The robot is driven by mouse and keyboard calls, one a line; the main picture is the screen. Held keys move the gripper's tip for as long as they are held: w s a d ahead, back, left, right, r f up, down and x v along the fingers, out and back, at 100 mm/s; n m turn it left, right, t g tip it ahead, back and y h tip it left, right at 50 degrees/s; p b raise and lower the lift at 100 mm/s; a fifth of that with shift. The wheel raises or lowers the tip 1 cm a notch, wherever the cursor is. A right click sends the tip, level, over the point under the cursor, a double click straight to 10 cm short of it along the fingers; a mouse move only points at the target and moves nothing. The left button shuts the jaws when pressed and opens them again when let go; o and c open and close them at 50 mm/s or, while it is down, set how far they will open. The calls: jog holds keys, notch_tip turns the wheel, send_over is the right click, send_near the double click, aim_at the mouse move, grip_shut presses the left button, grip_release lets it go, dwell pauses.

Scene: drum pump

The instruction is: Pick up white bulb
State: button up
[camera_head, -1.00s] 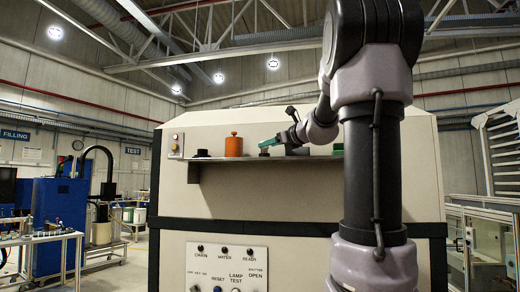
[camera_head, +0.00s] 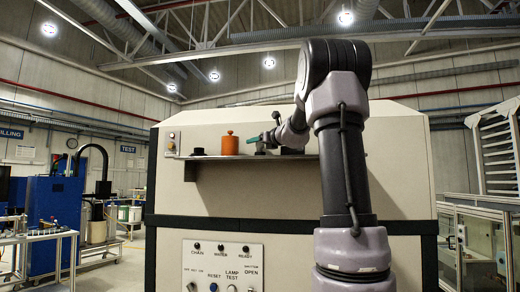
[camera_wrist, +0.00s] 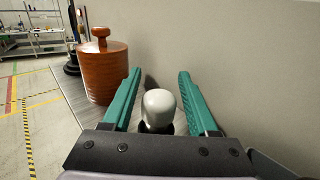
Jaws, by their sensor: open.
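The white bulb (camera_wrist: 159,106) shows in the wrist view, its rounded top up and its lower end in a dark base, partly hidden by my gripper body. My gripper (camera_wrist: 160,73) is open, with one teal finger on each side of the bulb and visible gaps between. The fingertips reach past the bulb. In the head view my gripper (camera_head: 259,138) is small, over the shelf just right of the orange weight. The bulb cannot be made out clearly there.
An orange knobbed weight (camera_wrist: 103,70) stands close to the left finger, and also shows in the head view (camera_head: 230,145). A black object (camera_head: 199,152) sits farther left on the shelf (camera_head: 210,158). The cream cabinet wall (camera_wrist: 240,60) rises close to the right finger.

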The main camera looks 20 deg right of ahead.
jog(key=shift+w, duration=0.5)
grip_shut()
jog(key=shift+r, duration=0.15)
